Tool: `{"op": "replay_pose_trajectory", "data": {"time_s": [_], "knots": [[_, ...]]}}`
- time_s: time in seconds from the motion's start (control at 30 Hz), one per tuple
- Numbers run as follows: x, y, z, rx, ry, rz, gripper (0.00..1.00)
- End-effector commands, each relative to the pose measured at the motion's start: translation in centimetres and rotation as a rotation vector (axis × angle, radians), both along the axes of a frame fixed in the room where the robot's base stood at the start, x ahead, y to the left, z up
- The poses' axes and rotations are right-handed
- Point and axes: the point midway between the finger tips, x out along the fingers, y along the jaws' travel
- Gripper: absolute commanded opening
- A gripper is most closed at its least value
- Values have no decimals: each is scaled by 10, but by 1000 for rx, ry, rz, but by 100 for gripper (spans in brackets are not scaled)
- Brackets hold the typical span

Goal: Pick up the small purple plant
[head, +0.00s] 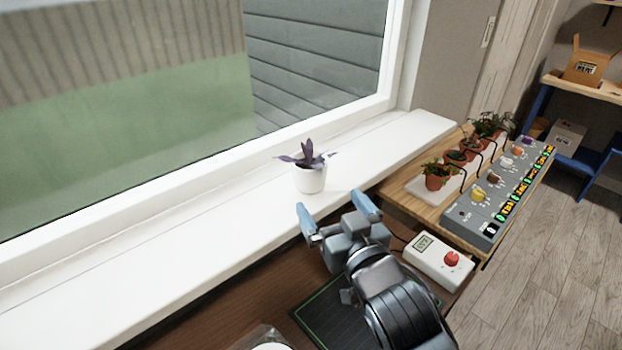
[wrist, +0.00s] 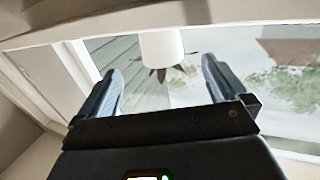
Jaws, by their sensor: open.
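The small purple plant (head: 308,155) has dark pointed leaves and stands upright in a white pot (head: 310,178) on the white windowsill. My gripper (head: 338,211) is open and empty, in front of the pot and a little to its right, with its blue fingers pointing toward the window. The wrist view appears upside down. In it the white pot (wrist: 161,46) hangs at the top centre with the purple leaves (wrist: 160,73) below it, between the two open fingers (wrist: 160,80) and beyond their tips. The fingers do not appear to touch the pot.
The windowsill (head: 150,262) is bare on both sides of the pot. A dark mat (head: 318,312) lies below my arm.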

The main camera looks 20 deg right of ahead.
Motion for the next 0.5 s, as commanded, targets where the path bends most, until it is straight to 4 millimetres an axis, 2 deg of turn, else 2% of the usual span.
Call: {"op": "replay_pose_trajectory", "data": {"time_s": [0.03, 0.1, 0.27, 0.5], "knots": [[14, 0, 8, 1, -14, -5, 100], [27, -1, 15, 0, -21, -12, 100], [41, -2, 25, 2, -29, -20, 100], [64, -4, 27, 2, -28, -21, 100]]}}
